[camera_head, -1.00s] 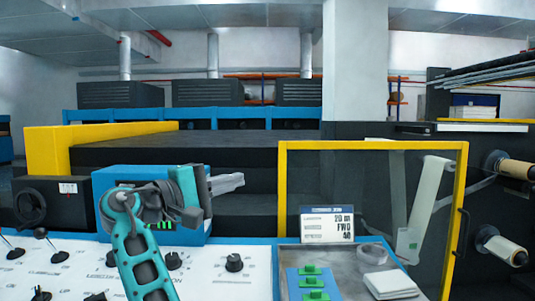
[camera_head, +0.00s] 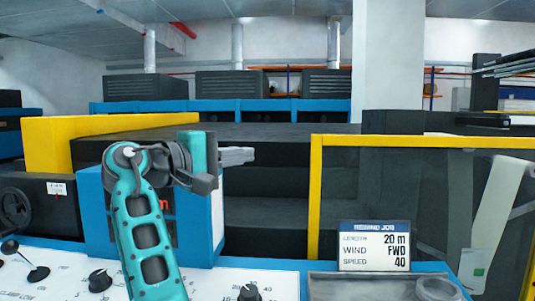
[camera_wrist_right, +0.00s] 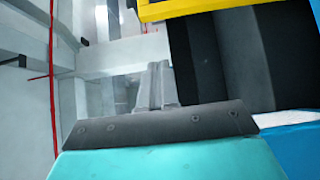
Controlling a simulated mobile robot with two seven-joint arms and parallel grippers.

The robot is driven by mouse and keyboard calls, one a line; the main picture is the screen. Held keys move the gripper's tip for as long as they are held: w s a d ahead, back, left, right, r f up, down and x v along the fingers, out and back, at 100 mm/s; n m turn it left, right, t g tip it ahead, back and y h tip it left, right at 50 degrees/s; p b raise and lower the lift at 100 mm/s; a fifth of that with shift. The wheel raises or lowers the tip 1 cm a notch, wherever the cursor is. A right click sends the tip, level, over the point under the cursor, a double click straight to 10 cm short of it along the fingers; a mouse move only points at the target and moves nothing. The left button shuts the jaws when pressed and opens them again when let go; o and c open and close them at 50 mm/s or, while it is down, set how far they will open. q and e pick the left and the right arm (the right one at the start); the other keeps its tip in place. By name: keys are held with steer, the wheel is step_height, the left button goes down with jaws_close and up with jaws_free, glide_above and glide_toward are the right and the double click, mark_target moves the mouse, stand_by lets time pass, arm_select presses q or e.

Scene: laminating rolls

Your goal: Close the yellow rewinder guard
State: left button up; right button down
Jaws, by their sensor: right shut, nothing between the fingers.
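The yellow-framed rewinder guard (camera_head: 316,195) stands upright at the right in the head view, with a dark see-through panel. Its right side runs toward the picture edge, and I cannot tell how far open it stands. A pale web strip (camera_head: 497,215) shows through the panel. My right gripper (camera_head: 238,156) is left of the guard, apart from it, in front of the dark machine steps. Its fingers are shut and empty. They also show in the right wrist view (camera_wrist_right: 156,86), pointing away from the camera. My left gripper is not in view.
The white control panel (camera_head: 205,284) with knobs lies below my right arm. A job sign (camera_head: 374,246) stands before the guard, with a tape roll (camera_head: 438,289) in the tray. A blue box (camera_head: 92,205) is behind my arm. A yellow beam (camera_head: 60,145) lies at left.

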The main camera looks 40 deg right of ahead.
steer(key=s+d, duration=0.2)
steer(key=d, duration=1)
steer(key=shift+d, duration=0.2)
